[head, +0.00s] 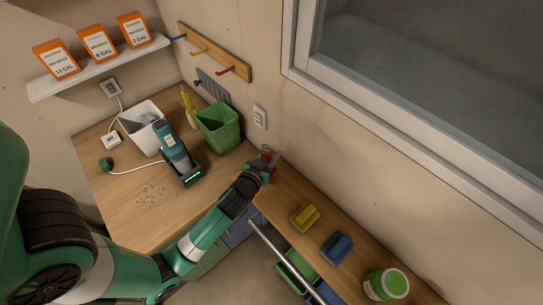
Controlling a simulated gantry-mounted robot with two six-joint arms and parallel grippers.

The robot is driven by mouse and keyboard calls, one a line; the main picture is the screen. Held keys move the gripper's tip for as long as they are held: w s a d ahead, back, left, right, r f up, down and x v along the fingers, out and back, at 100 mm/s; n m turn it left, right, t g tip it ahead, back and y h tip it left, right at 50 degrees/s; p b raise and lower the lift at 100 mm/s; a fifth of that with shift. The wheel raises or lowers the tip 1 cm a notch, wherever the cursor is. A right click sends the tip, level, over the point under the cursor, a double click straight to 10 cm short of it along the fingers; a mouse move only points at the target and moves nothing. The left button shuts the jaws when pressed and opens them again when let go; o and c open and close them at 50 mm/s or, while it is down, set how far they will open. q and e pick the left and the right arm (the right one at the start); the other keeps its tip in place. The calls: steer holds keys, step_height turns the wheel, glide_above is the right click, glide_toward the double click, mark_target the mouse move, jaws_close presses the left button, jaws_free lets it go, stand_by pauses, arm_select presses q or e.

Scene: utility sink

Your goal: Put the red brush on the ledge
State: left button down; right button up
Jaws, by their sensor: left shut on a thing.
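My left gripper (270,163) reaches to the far end of the wooden ledge (285,192), close to the wall corner. It is shut on the red brush (266,156), which is small in the view and mostly covered by the fingers. The brush is at or just above the ledge; I cannot tell whether it touches the wood. A yellow brush (304,217) and a blue brush (337,248) lie on the ledge, nearer and to the right. My right gripper is not in view.
A green-lidded tub (386,284) stands at the ledge's near end. A metal bar (283,257) and a green bin (292,272) are below the ledge. A green bin (218,128), a white bin (145,125) and a teal device (176,155) crowd the left counter (118,207).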

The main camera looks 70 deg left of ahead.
arm_select(q)
steer(key=shift+f, duration=0.15)
steer(key=c, duration=0.5)
jaws_free()
steer(key=b+v, duration=0.1)
steer(key=v, duration=1.1)
